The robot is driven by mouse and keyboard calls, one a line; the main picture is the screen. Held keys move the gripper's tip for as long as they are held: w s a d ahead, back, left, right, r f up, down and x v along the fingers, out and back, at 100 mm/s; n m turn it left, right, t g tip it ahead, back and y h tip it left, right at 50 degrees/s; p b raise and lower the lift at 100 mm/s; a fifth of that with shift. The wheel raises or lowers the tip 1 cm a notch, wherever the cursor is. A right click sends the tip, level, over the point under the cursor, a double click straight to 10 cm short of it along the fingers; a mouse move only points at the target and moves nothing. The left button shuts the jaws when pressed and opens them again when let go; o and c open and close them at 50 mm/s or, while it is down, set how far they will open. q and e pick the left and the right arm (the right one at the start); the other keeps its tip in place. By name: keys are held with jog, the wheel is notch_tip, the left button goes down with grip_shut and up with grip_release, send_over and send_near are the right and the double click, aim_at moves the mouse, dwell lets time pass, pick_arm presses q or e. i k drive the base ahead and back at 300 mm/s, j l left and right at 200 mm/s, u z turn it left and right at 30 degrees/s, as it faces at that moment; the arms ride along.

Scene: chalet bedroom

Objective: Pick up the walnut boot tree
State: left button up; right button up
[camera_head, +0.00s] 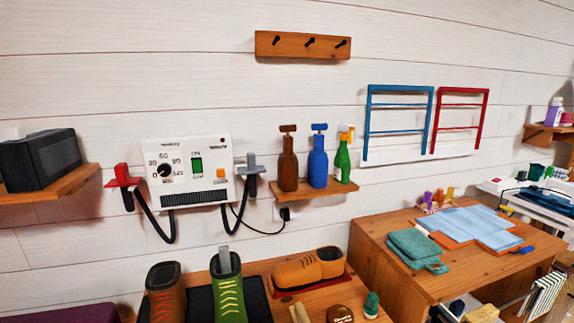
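A dark brown, bottle-shaped piece with a T-shaped top (288,165) stands upright at the left of a small wooden wall shelf (318,196). It looks like the walnut boot tree. A blue piece of the same shape (318,165) stands just to its right. A green bottle with an orange and white top (342,160) stands at the shelf's right end. Nothing is hiding the brown piece. Neither of my grippers shows in the head view.
A white control box (190,165) with hoses and red and grey end pieces hangs left of the shelf. Below, a wooden bench holds a brown boot (165,292), a green boot (229,290) and an orange shoe (300,270). A wooden desk (375,250) stands right.

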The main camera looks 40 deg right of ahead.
aim_at(288, 160)
jog(key=z, duration=1)
